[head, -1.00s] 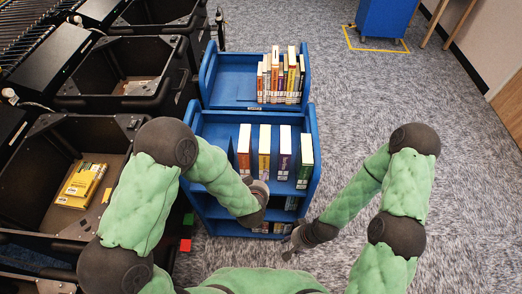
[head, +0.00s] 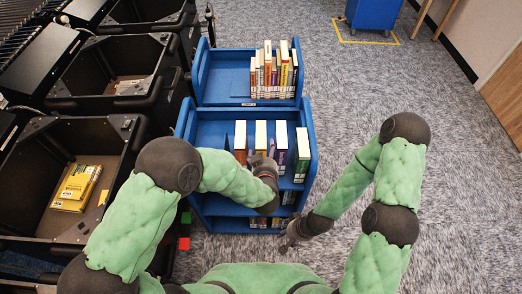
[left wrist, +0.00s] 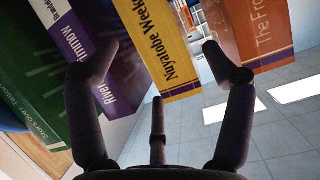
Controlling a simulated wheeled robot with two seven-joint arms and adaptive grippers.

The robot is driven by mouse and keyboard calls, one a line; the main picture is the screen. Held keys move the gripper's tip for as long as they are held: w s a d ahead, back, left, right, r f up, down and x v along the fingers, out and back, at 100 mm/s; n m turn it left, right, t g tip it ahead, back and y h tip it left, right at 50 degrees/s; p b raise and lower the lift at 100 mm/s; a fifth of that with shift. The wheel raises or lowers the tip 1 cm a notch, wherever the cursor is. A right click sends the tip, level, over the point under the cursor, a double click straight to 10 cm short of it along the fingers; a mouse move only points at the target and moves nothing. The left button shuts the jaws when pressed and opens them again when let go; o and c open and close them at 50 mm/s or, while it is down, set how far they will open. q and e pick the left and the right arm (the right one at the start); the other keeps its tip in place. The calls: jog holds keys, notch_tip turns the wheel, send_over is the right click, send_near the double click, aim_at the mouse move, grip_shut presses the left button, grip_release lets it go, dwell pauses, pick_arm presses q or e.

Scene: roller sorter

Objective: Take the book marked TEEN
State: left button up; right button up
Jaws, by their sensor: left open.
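No TEEN marking is readable in these frames. Four upright books stand spaced apart on the blue cart's top shelf: orange (head: 240,138), yellow (head: 261,134), purple (head: 281,136) and green (head: 302,150). My left gripper (head: 268,163) is just in front of the yellow and purple ones. In the left wrist view my open left gripper (left wrist: 160,57) faces the yellow book's spine (left wrist: 158,35), one finger over the purple book (left wrist: 95,40), the other near the orange book (left wrist: 250,30). The green book (left wrist: 28,85) is at the left. My right gripper (head: 290,236) hangs low by the cart's front, its jaws unclear.
The blue cart (head: 314,140) has more books on lower shelves. A second blue cart (head: 222,75) with several books stands behind. Black bins line the left; one (head: 35,195) holds yellow books (head: 77,184). Carpet (head: 360,110) is clear at right.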

pick_arm(q)
jog(key=x, duration=0.2)
jog(key=b+x, duration=0.1)
jog(key=x, duration=0.1)
jog(key=shift+a+f, duration=0.2)
jog(key=shift+f, duration=0.25)
jog(key=shift+w, duration=0.4)
grip_shut()
jog(key=shift+r, duration=0.15)
